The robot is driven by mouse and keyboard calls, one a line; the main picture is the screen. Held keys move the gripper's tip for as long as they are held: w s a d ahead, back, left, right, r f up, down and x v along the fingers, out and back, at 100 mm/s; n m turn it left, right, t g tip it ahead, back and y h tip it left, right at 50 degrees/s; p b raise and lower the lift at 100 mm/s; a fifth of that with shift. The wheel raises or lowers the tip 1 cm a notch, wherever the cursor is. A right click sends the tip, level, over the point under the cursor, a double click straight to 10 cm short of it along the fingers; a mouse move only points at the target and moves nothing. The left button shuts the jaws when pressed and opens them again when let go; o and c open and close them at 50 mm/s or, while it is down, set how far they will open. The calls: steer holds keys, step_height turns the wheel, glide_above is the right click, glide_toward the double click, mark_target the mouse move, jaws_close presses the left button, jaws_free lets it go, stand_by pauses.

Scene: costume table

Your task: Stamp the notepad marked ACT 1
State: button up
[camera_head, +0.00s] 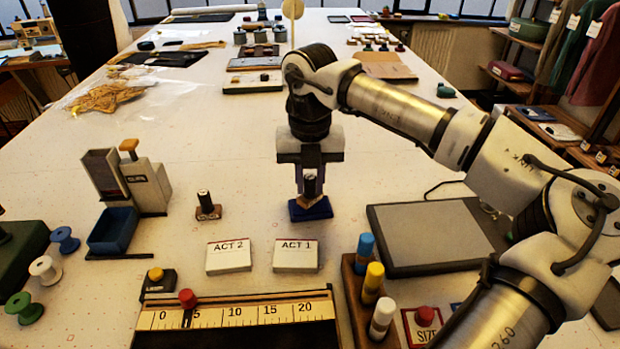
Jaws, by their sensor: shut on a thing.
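The notepad marked ACT 1 (296,264) lies flat on the white table, front of centre. The notepad marked ACT 2 (229,264) lies just to its left. My gripper (311,180) points down behind the ACT 1 notepad, a little to its right. It is shut on a small stamp (311,187) with a dark handle, partly hidden by the fingers. A dark blue pad-like block (311,210) is directly under the stamp. I cannot tell whether the two touch or are one piece. The stamp looks upright and apart from both notepads.
Another dark-handled stamp (204,200) stands on a reddish base at left. A ruler box (240,317) lies in front of the notepads. A rack of coloured cylinders (357,300) and a grey tablet (430,236) are at right. A grey dispenser (146,187) stands further left.

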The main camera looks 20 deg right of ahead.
steer(key=shift+f+b, duration=0.6)
steer(key=shift+b, duration=0.1)
stand_by(2.0)
steer(key=shift+r, duration=0.1)
steer(key=shift+r+p, duration=2.1)
steer(key=shift+r, duration=1.4)
